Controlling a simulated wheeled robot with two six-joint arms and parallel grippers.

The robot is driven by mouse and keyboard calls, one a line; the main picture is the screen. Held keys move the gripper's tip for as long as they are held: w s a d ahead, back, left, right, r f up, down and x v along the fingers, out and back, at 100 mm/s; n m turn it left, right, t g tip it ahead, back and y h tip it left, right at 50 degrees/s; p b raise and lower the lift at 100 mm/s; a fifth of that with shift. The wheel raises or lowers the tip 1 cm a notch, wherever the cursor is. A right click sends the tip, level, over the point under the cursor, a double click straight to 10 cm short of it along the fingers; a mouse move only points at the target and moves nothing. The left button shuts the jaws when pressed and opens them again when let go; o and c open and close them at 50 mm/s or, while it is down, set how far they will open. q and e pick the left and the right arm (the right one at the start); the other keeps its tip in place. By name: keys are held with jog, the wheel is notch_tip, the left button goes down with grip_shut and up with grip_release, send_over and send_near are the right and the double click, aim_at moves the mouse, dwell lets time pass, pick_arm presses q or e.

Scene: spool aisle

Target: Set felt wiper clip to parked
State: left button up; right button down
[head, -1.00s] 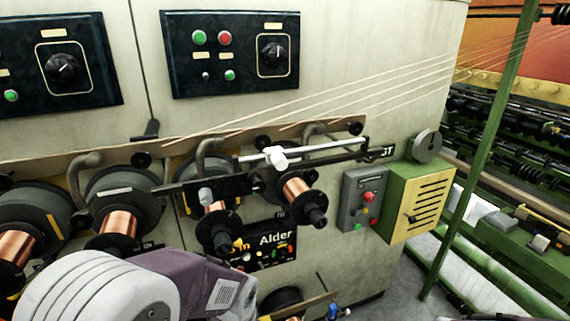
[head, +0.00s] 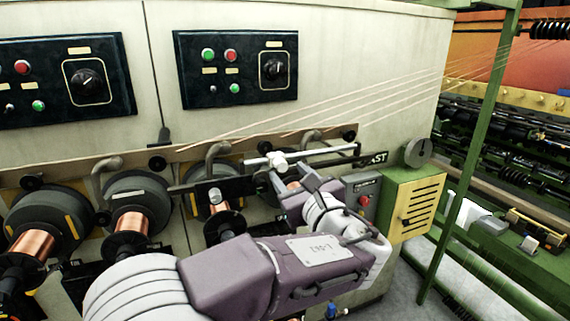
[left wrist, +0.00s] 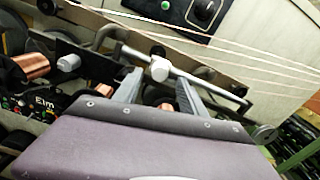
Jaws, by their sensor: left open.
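A white knob-like piece (head: 277,160), which looks like the felt wiper clip, sits on a pale horizontal rod (head: 318,152) in front of the spools. It also shows in the left wrist view (left wrist: 160,70). My left gripper (head: 291,182) is open just below and in front of it, its arm reaching in from the lower left. In the left wrist view its two fingers (left wrist: 160,84) point up toward the white piece, one on either side. I cannot tell whether they touch it. No parked marking is readable. My right gripper is out of view.
Copper spools (head: 130,222) stand left of my arm. Thin strands (head: 340,105) run above the rod to the right. A black bar (head: 200,188) lies below the rod. A grey button box (head: 364,203) and yellow vented box (head: 417,205) stand at the right.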

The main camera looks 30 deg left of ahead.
aim_at(283, 168)
pick_arm(q)
jog(key=p+x, duration=0.1)
jog(key=x, duration=0.4)
jog(key=shift+f, duration=0.1)
jog(key=shift+s+d, duration=0.1)
jog(key=shift+d, duration=0.05)
jog(key=shift+c, duration=1)
grip_shut()
